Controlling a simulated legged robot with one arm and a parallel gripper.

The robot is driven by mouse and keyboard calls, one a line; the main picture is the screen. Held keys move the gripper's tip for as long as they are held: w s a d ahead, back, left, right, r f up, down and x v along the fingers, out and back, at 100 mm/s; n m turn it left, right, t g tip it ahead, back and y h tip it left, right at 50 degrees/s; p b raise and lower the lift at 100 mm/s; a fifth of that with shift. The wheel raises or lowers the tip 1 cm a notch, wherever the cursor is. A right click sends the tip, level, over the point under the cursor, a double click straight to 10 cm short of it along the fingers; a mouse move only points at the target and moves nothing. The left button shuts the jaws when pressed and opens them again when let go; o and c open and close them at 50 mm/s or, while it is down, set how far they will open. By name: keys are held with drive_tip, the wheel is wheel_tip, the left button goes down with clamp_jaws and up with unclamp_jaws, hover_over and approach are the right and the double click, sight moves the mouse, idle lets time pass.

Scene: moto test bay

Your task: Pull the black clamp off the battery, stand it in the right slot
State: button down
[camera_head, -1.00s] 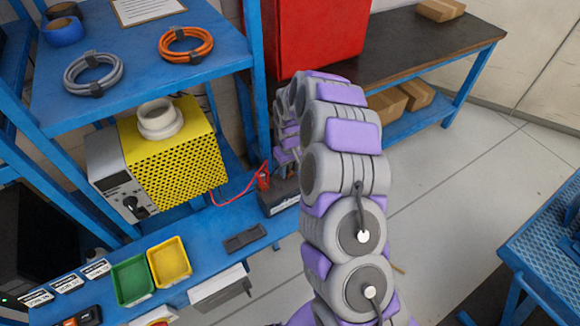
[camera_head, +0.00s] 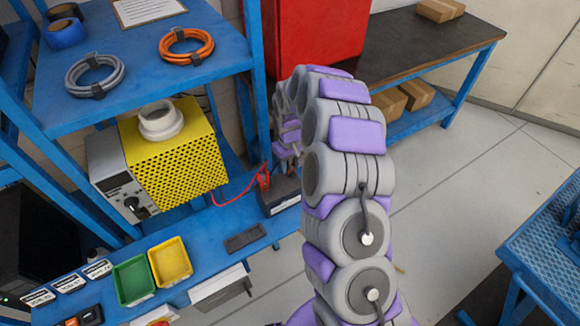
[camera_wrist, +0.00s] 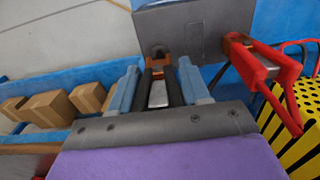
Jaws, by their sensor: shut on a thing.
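In the wrist view my gripper (camera_wrist: 160,92) is shut on the black clamp (camera_wrist: 174,88), with one finger on each side of it. The clamp's copper-coloured jaws meet the face of the grey battery (camera_wrist: 187,30); I cannot tell how firmly they sit there. A red clamp (camera_wrist: 254,62) is on the battery to the right. In the head view the battery (camera_head: 277,200) stands on the blue bench with the red clamp (camera_head: 263,179) at its top, and my arm hides the black clamp. A dark slotted holder (camera_head: 244,238) lies on the bench, left of the battery.
Green (camera_head: 133,280) and yellow (camera_head: 170,262) trays lie at the left front. A blue shelf (camera_head: 130,75) overhangs the charger. Cardboard boxes (camera_head: 390,100) lie on the rear table's lower shelf.

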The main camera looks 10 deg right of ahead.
drive_tip(key=shift+r+p, duration=0.45)
drive_tip(key=shift+r, duration=1.3)
drive_tip(key=shift+r+p, duration=0.75)
drive_tip(key=shift+r, duration=1.7)
